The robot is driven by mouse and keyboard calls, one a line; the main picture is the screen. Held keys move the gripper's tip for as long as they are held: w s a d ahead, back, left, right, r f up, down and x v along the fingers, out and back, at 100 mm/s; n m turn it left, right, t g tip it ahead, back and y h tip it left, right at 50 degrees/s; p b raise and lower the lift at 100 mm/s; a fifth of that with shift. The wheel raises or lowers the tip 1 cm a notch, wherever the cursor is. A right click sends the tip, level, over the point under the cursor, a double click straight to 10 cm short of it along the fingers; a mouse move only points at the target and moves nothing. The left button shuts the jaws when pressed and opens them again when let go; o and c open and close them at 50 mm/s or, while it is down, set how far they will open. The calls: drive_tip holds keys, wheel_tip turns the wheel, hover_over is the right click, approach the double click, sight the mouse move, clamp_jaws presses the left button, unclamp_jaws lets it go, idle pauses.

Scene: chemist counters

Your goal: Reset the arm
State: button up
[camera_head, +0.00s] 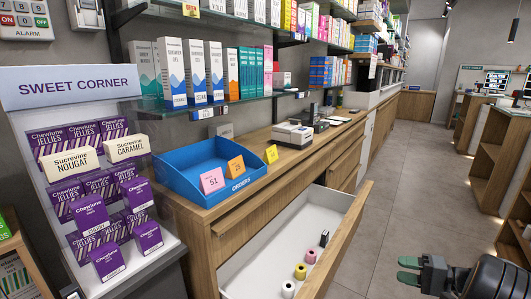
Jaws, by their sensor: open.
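My gripper (408,270) shows at the lower right, at the end of my dark arm. Its two green-tipped fingers are apart, with nothing between them. It is over the grey floor, to the right of the open drawer (262,268), and appears apart from it. The rest of my arm runs out of the picture at the right edge.
The open drawer juts from the wooden counter (222,205) and holds several small items. A blue tray (180,185) with coloured cards stands on the counter. A sweets display (75,90) is at left. Wooden units (505,160) stand at right. The aisle floor (415,175) is clear.

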drive_tip(key=a+r+n+g+h+p, duration=0.2)
drive_tip(key=a+r+g+p, duration=0.4)
drive_tip(key=a+r, duration=0.45)
drive_tip(key=s+a+r+n+h+p, duration=0.1)
drive_tip(key=s+a+r+h+p, duration=0.3)
drive_tip(key=r+p, duration=0.3)
drive_tip(key=s+a+r+n+h+p, duration=0.2)
drive_tip(key=s+a+r+h+p, duration=0.2)
drive_tip(key=s+a+r+p, duration=0.1)
drive_tip(key=s+a+r+n+t+h+p, duration=0.1)
drive_tip(key=s+a+r+n+h+p, duration=0.1)
drive_tip(key=s+a+r+p, duration=0.3)
wheel_tip(320, 180, up, 5)
drive_tip(key=a+h+p, duration=0.1)
drive_tip(key=p, duration=0.3)
drive_tip(key=shift+s+a+h, duration=0.2)
drive_tip(key=shift+h, duration=0.2)
drive_tip(key=shift+d+r, duration=0.1)
